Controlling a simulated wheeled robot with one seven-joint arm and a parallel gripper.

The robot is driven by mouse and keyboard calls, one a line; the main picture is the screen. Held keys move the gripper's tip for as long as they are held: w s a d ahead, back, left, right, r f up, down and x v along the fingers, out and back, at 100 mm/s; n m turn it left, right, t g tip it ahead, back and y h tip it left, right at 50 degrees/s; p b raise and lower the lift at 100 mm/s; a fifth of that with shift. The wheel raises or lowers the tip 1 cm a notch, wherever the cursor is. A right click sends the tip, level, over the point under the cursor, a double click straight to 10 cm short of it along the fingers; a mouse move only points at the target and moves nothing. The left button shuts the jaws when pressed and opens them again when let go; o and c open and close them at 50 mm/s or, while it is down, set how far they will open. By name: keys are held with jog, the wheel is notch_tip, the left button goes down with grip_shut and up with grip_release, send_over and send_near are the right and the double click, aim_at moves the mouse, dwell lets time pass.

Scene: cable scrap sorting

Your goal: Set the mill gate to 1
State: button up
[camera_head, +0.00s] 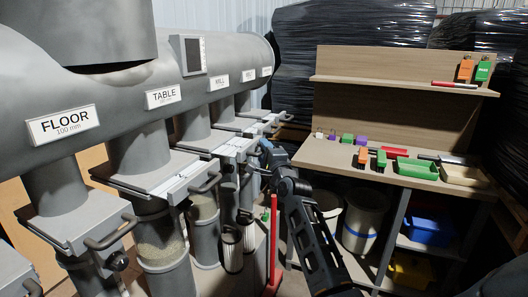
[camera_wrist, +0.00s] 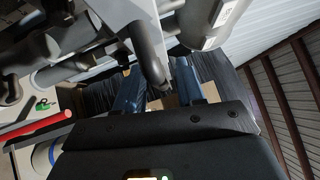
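The mill gate (camera_head: 222,146) is a grey slide gate under the duct pipe labelled MILL (camera_head: 219,81). It has a dark bar handle at its front right, partly hidden by my arm. My gripper (camera_head: 264,150) is at this handle, its fingers small and hard to make out in the head view. In the wrist view, my gripper (camera_wrist: 158,90) has two blue fingers standing apart. A dark curved handle (camera_wrist: 148,52) reaches down between them, with no clear contact on both sides. The gate's scale marks are too small to read.
The table gate (camera_head: 163,175) and floor gate (camera_head: 80,225) stand to the left, the belt gate (camera_head: 243,123) behind. A red post (camera_head: 273,245) stands beside my arm. A wooden bench (camera_head: 330,153) with tools and trays is on the right.

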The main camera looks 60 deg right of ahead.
aim_at(246, 148)
grip_shut()
dwell(0.4)
jog(key=shift+w+a+r, duration=0.1)
jog(key=shift+w, duration=0.2)
jog(key=w+p, duration=0.1)
jog(key=w, duration=0.5)
jog(key=shift+a+p, duration=0.2)
jog(key=shift+p, duration=0.15)
jog(key=shift+s, duration=0.1)
grip_release()
